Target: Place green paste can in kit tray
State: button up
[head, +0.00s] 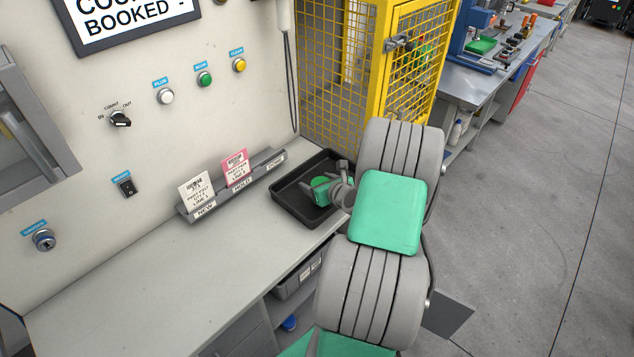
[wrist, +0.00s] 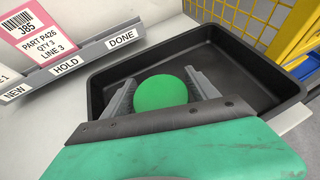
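The green paste can (head: 320,183) is over or inside the black kit tray (head: 283,206) at the end of the bench. In the wrist view its round green top (wrist: 160,92) sits between the two grey fingers of my gripper (wrist: 161,80). The fingers lie close along both sides of the can, and my gripper appears shut on it. In the head view my gripper (head: 322,186) reaches into the tray area from the right. The can's underside is hidden, so I cannot tell whether it touches the tray floor. The rest of the tray (wrist: 250,108) looks empty.
A card rack (head: 232,188) with a white and a pink card stands left of the tray. A yellow mesh cage (head: 335,75) rises behind it. The bench top (head: 170,270) is clear at the front left. The panel has buttons and switches.

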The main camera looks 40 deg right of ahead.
jog(key=shift+o, duration=0.8)
